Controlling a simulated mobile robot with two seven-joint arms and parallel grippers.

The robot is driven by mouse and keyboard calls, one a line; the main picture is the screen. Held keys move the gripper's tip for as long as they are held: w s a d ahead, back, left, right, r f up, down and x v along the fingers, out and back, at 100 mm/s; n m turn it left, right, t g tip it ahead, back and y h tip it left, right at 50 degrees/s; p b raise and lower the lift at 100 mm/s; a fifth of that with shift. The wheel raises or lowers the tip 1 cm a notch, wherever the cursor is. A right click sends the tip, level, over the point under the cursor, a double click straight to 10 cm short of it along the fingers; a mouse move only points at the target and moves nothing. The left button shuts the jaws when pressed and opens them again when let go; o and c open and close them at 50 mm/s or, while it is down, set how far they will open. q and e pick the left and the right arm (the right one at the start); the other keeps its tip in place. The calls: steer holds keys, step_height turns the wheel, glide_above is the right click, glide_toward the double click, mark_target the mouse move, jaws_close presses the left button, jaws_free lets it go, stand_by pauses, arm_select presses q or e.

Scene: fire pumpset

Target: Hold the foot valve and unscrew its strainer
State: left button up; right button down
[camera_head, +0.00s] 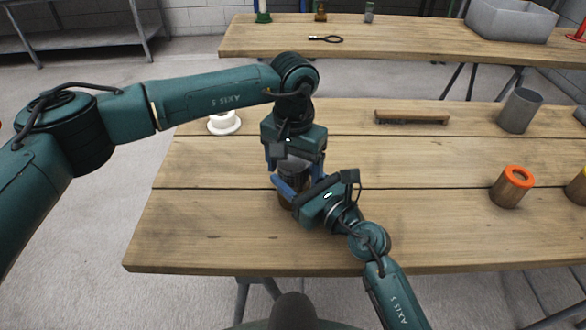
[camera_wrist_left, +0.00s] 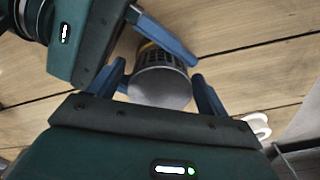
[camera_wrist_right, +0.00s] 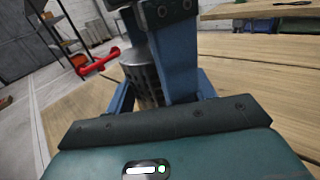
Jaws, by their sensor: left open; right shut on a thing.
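The foot valve stands upright on the workbench, with its slotted grey strainer (camera_head: 292,171) on top and its brass-coloured body (camera_head: 285,199) below. My right gripper (camera_head: 291,188) is shut on the body from the front right; its blue fingers flank the valve in the right wrist view (camera_wrist_right: 160,92). My left gripper (camera_head: 295,167) points down over the strainer and is open, with one finger on each side. In the left wrist view the strainer's round grey end (camera_wrist_left: 160,90) lies between the left fingers, with a gap showing on the right. The grippers hide much of the valve.
The workbench (camera_head: 215,215) has a white flanged part (camera_head: 224,122) at back left, a wooden-backed brush (camera_head: 412,118) at the back, and a grey cup (camera_head: 520,110) and orange-topped cylinder (camera_head: 512,187) at right. A second bench (camera_head: 270,40) stands behind. The front left is clear.

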mark_target(293, 161)
arm_select(q)
step_height(293, 161, up, 3)
steer(key=shift+r, duration=0.45)
steer(key=shift+c, duration=0.6)
step_height(293, 161, up, 3)
steer(key=m, duration=0.3)
steer(key=shift+f, duration=3.9)
steer(key=shift+c, duration=0.5)
steer(key=c, duration=0.9)
steer(key=shift+o, duration=0.2)
steer(key=shift+n, duration=1.6)
steer(key=o, duration=1.1)
